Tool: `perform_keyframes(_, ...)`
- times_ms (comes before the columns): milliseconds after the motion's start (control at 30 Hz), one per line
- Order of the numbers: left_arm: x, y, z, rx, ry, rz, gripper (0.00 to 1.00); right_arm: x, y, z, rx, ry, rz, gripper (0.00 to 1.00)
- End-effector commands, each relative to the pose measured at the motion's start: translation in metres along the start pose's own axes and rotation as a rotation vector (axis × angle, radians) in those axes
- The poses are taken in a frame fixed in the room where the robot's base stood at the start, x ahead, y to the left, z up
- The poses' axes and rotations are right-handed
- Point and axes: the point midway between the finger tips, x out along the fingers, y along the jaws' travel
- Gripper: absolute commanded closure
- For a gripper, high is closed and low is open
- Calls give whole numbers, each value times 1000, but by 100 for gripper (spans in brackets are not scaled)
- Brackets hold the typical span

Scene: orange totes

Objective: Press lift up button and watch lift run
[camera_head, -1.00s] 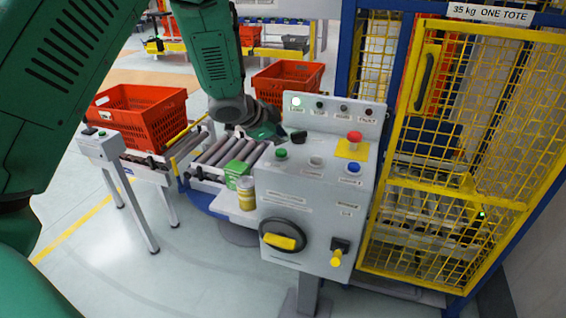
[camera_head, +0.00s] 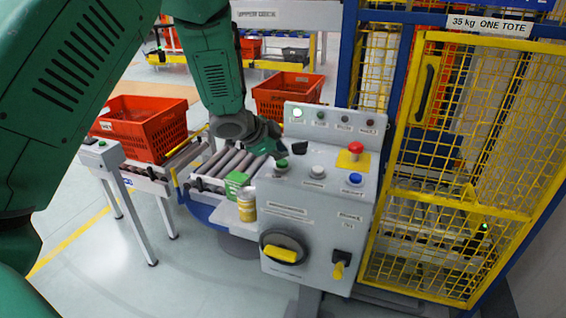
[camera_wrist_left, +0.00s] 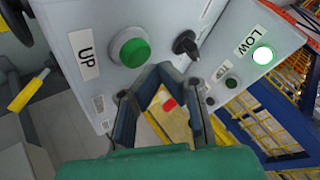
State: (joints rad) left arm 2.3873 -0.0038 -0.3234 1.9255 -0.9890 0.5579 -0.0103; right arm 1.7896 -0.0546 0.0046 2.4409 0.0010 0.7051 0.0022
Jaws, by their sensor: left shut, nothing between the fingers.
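The grey control box (camera_head: 315,220) stands in the middle of the head view. Its green button (camera_head: 282,163) is at the upper left of the panel; in the left wrist view the green button (camera_wrist_left: 130,47) sits beside a label reading UP (camera_wrist_left: 86,56). My left gripper (camera_head: 279,152) is shut and empty, its tips close to the green button; I cannot tell whether they touch. In the left wrist view the shut fingers (camera_wrist_left: 165,70) lie to the right of and below the button. The yellow-mesh lift cage (camera_head: 455,195) stands at the right. My right gripper is out of view.
A red emergency button (camera_head: 356,147), a blue button (camera_head: 355,179) and a black knob (camera_head: 300,148) are close by on the panel. The LOW lamp (camera_wrist_left: 263,55) is lit. Orange totes (camera_head: 145,125) stand behind on the left, near a roller conveyor (camera_head: 225,165).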

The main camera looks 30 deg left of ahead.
Motion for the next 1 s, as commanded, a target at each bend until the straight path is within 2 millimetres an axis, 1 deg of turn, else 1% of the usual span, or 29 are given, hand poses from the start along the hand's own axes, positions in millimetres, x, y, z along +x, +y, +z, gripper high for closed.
perform_keyframes(500,0,0,0,0,0,0,100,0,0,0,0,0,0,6)
perform_keyframes(767,4,5,3,0,-1,1,100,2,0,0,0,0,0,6)
perform_keyframes(1000,4,5,3,0,0,0,100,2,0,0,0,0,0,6)
